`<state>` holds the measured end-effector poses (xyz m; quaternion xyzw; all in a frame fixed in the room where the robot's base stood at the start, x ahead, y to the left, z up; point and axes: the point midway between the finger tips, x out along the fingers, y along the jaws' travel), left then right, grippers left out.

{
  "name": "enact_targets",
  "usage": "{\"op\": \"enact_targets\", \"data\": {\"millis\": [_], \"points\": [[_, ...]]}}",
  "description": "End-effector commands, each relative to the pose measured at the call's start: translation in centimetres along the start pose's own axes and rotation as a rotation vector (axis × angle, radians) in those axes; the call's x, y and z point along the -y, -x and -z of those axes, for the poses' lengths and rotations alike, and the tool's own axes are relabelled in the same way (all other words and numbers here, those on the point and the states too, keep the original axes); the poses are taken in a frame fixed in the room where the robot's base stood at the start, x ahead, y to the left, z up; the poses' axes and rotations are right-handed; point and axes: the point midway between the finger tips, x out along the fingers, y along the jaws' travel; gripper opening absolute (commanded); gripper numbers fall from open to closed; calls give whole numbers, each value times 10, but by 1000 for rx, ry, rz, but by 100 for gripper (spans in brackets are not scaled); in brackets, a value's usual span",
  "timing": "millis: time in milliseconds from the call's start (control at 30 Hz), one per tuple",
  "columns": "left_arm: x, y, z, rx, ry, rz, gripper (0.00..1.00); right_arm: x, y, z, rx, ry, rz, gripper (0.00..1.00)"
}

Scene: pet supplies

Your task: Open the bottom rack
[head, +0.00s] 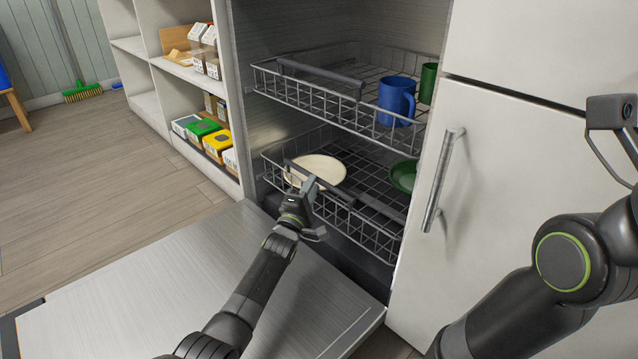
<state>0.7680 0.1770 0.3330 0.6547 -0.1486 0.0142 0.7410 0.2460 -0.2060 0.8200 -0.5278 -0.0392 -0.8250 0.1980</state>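The dishwasher's bottom rack (373,240) is a grey wire basket low in the open cabinet, with a dark handle bar (333,196) along its front. It holds a cream plate (322,168) and a green dish (403,176). It looks slightly forward of the cabinet opening. My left gripper (312,208) is at the left part of the bottom rack's front, close to the handle bar and overlapping it in view. Its fingertips are not clear, so contact or grip cannot be told. My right gripper (618,135) is at the right edge, partly cut off, away from the rack.
The dishwasher door (150,290) lies folded down in front. The top rack (320,100) holds a blue mug (396,100) and a green mug (427,84). A white cabinet door (500,190) with a metal handle (443,180) stands right.

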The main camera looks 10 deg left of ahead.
Motion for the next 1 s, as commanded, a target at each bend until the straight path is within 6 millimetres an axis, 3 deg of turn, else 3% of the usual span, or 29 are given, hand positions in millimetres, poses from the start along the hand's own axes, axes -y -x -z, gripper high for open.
{"op": "enact_targets", "data": {"millis": [100, 400, 867, 1000], "points": [[4, -17, 0, 1, -1, -3, 23, -2, 16, 6, 9, -7, -16, 36], [3, -47, 0, 1, 0, 0, 23, -6, 34, 15, 13, -17, -33, 36], [0, -54, 0, 0, 1, 0, 23, -6, 37, 17, 11, -19, -32, 36], [0, -54, 0, 0, 0, 0, 6, -6, 36, 17, 9, -20, -31, 36]]}}
